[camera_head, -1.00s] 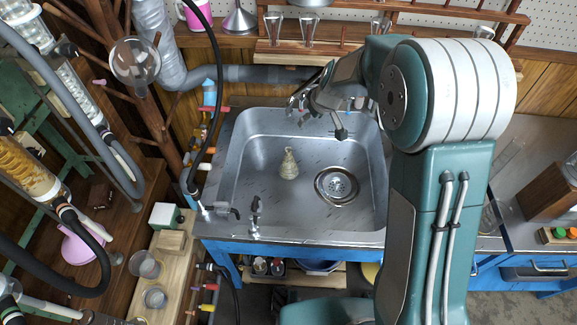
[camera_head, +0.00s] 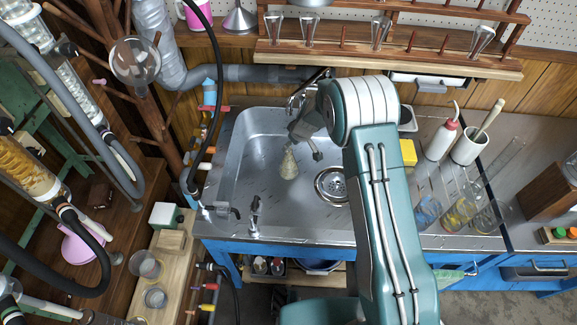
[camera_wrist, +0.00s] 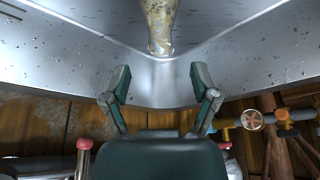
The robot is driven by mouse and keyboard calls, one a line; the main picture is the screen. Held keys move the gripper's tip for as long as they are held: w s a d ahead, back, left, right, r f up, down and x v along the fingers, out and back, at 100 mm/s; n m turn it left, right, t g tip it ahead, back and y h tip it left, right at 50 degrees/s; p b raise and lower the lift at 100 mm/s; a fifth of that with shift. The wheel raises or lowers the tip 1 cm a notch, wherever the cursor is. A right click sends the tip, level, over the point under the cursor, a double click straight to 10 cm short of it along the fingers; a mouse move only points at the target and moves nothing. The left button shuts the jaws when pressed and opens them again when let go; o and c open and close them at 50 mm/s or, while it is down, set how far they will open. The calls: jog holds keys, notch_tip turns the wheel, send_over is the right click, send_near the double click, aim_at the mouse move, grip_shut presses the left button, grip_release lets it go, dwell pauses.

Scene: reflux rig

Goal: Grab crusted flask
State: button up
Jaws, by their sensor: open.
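The crusted flask (camera_head: 289,165) is a small conical flask with a tan, dirty coating, standing in the steel sink (camera_head: 245,190) left of the drain. In the wrist view, its crusted neck (camera_wrist: 160,28) shows at the top middle, in line with the gap between my fingers. My gripper (camera_wrist: 159,78) is open, with nothing between its fingers. In the head view my gripper (camera_head: 305,148) is inside the sink area, just above and right of the flask. The flask's lower body is cut off in the wrist view.
The drain (camera_head: 331,186) lies right of the flask. A tap (camera_head: 255,213) stands at the sink's front edge. A yellow sponge (camera_head: 408,152), a wash bottle (camera_head: 441,140) and several glass vessels stand on the right counter. A black hose (camera_head: 214,100) hangs left of the sink.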

aim_at(289, 161)
jog(key=x, duration=0.5)
jog(key=shift+f, duration=0.1)
grip_shut()
